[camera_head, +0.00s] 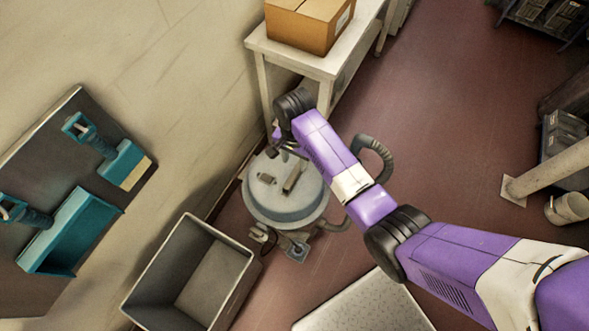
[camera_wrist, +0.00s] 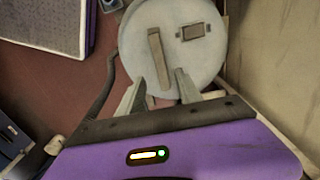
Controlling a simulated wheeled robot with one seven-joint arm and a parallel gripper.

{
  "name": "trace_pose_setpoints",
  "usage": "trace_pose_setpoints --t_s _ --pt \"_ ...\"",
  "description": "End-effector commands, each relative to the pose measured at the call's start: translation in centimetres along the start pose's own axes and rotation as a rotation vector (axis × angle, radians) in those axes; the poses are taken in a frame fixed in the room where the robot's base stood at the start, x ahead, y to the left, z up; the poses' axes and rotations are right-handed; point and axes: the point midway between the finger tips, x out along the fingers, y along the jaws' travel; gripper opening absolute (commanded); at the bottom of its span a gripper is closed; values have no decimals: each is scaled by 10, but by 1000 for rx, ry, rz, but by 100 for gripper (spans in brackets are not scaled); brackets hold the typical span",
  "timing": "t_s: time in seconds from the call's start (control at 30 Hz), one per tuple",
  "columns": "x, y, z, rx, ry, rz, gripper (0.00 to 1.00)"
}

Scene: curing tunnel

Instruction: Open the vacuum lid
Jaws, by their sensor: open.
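The vacuum (camera_head: 284,212) stands on the floor beside the wall, below the middle of the head view. Its round grey lid (camera_wrist: 203,62) looks seated on top and carries a raised bar handle (camera_wrist: 158,61) and a small rectangular fitting (camera_wrist: 193,32). The lid also shows in the head view (camera_head: 262,193). My gripper (camera_wrist: 157,92) is open and empty, with its two fingers pointing at the lid near the lower end of the handle. Whether the fingers touch the lid I cannot tell. In the head view the arm hides part of the vacuum and most of the gripper.
An open grey bin (camera_head: 150,282) stands left of the vacuum. A white table (camera_head: 322,66) with a cardboard box (camera_head: 312,20) is behind it. A dark hose (camera_head: 374,150) curves at the vacuum's right. A pale platform (camera_head: 362,308) lies in front.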

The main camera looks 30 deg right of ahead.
Motion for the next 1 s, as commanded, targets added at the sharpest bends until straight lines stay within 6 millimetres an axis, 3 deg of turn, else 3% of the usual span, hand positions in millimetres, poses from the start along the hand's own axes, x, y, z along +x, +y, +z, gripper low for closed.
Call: trace_pose_setpoints --t_s 0.5,0.87,1.0 --pt "68 0 0 -2 0 -2 42" --pt "74 -1 0 -3 1 -4 42" --pt "74 -1 0 -3 1 -4 18"
